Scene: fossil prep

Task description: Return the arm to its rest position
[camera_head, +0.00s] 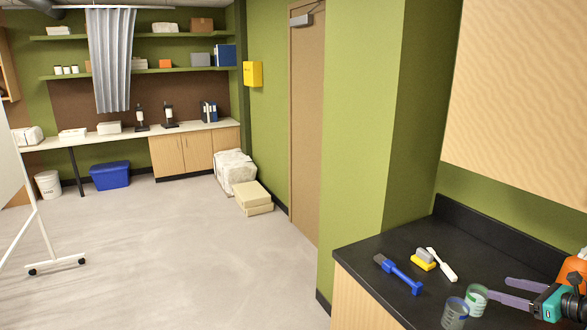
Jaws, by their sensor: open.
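My gripper (499,288) shows at the lower right, over the dark counter (395,262). Its two purple fingers point left and stand apart, with nothing visible between them. The fingertips appear close to a clear cup (477,301) with a greenish tint. I cannot tell whether they touch it.
A second clear cup (455,314) stands at the counter's front. A blue-handled brush (399,274), a yellow-and-grey block (423,259) and a white tool (442,264) lie farther left. The floor (190,260) at left is open.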

